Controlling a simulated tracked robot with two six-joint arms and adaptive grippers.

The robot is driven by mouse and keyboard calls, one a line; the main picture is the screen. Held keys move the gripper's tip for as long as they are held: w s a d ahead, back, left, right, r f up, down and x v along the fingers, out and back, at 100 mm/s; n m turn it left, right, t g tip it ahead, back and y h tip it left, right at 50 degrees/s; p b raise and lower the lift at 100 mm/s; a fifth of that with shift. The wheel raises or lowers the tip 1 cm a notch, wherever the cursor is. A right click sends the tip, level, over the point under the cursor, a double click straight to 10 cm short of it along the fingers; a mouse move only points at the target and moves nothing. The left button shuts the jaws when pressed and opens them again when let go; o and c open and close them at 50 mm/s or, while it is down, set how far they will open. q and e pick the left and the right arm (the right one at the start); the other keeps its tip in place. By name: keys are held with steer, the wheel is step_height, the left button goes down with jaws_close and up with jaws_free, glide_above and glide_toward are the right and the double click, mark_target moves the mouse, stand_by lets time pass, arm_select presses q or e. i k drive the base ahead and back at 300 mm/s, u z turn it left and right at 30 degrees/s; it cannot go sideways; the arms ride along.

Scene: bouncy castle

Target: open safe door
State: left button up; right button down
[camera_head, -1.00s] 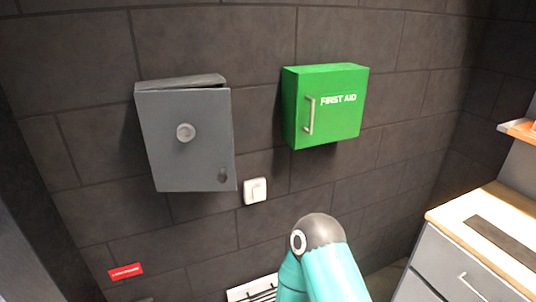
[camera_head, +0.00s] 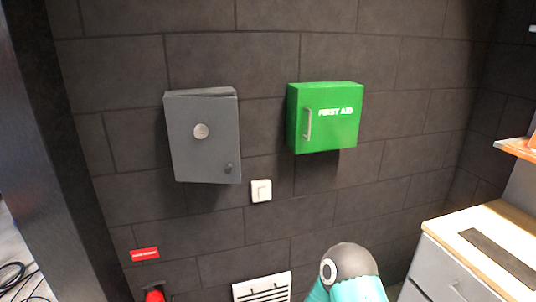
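The safe is a grey metal box (camera_head: 203,137) on the dark block wall, left of centre. Its door faces me, with a round light knob (camera_head: 201,131) near the middle and a small dark lock or handle (camera_head: 228,167) at the lower right. A thin dark gap shows along the door's top edge, so the door may be slightly ajar; I cannot tell for sure. Part of one of my arms, teal with a dark joint, shows at the bottom right of centre, well below and apart from the safe. Neither gripper is in view.
A green first aid cabinet (camera_head: 326,117) hangs right of the safe. A white switch (camera_head: 261,190) is below them. A vent (camera_head: 262,288), a red sign (camera_head: 145,254) and a red extinguisher top (camera_head: 155,294) are low. A counter (camera_head: 483,240) stands at the right.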

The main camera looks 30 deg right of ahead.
mark_target(216, 159)
steer(key=u, duration=0.15)
steer(key=i, duration=0.85)
steer(key=z, duration=0.05)
